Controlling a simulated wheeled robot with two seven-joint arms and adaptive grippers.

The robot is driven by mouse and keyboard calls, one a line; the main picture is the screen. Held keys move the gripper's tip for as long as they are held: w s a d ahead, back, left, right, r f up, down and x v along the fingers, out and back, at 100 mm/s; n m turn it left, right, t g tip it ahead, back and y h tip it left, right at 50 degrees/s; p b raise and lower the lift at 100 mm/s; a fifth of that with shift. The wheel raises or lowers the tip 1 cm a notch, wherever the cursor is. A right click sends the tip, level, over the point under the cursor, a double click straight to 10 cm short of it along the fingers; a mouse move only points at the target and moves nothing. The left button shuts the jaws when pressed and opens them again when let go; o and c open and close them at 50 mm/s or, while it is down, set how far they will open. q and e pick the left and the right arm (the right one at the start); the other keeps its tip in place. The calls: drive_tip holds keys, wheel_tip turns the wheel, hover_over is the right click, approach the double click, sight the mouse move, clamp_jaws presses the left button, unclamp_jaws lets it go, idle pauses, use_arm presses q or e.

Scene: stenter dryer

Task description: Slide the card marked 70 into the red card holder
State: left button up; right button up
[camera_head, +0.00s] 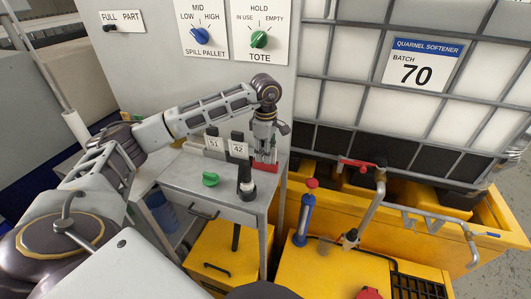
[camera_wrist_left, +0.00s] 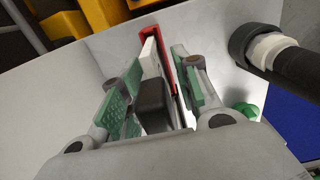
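The red card holder (camera_head: 264,167) stands at the right back of the small grey table, directly below my left gripper (camera_head: 264,143). In the left wrist view, the red holder (camera_wrist_left: 146,33) lies between and beyond the fingers. A white card (camera_wrist_left: 150,56) with a black grip block (camera_wrist_left: 152,94) stands along the holder, apparently in it. My left gripper (camera_wrist_left: 152,92) has its green-padded fingers on either side of the block, with gaps visible. The card's number is hidden. Cards marked 51 (camera_head: 214,143) and 42 (camera_head: 239,149) stand left of the holder. My right gripper is out of view.
A large tote labelled batch 70 (camera_head: 417,74) stands at the right on a yellow spill pallet (camera_head: 420,238).

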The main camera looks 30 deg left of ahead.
use_arm(q)
drive_tip(key=shift+r, duration=5.95)
